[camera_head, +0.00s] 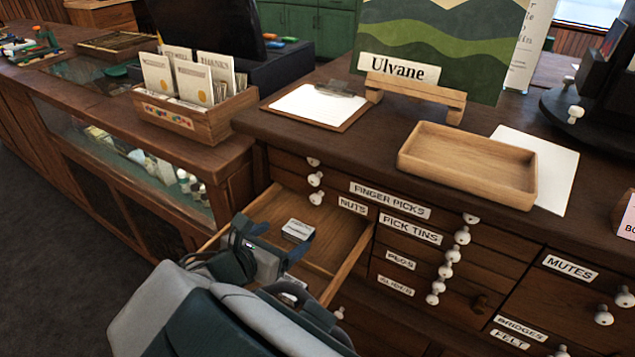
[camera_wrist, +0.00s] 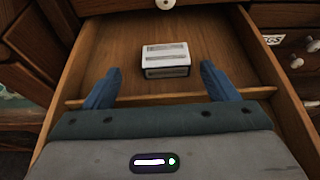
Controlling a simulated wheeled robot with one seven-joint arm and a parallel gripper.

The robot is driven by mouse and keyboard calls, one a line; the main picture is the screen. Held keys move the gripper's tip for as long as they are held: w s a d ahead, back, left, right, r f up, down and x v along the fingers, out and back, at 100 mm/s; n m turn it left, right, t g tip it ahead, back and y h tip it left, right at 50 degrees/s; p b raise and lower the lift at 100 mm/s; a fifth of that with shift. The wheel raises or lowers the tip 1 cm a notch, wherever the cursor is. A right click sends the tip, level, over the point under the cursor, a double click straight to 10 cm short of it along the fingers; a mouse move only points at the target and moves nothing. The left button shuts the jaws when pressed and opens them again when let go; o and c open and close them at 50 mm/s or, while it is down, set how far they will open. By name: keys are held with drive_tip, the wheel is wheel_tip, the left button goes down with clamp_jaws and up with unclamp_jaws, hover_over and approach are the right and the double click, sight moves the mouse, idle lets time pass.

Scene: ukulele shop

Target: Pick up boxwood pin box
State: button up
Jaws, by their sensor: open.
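A small pale box with label stripes, which I take to be the boxwood pin box (camera_head: 298,230), lies inside an open wooden drawer (camera_head: 353,262). It also shows in the wrist view (camera_wrist: 166,60), past my fingertips near the middle of the drawer. I cannot read its label. My gripper (camera_head: 275,238) is above the drawer, with its fingers spread and empty. In the wrist view my gripper (camera_wrist: 160,75) has one blue finger on each side of the box's line, nearer to me than the box. The fingers are apart from the box.
A crosswise divider (camera_wrist: 200,96) splits the drawer, and its side walls stand close around my gripper. The counter above bears an empty wooden tray (camera_head: 465,172), a clipboard (camera_head: 318,105) and a card box (camera_head: 195,118). Labelled drawers are shut to the right.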

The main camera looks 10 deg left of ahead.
sight(298, 229)
drive_tip(key=shift+d+r+b+x, duration=0.15)
drive_tip(key=shift+b+x, duration=0.1)
drive_tip(key=shift+x, duration=0.75)
drive_tip(key=shift+d+b+x, duration=0.1)
drive_tip(key=shift+b+x, duration=0.1)
drive_tip(key=shift+x, duration=0.75)
drive_tip(key=shift+d+r+b+x, duration=0.15)
drive_tip(key=shift+b+x, duration=0.1)
drive_tip(key=shift+x, duration=0.75)
drive_tip(key=shift+s+f, duration=0.1)
drive_tip(key=c, duration=1.1)
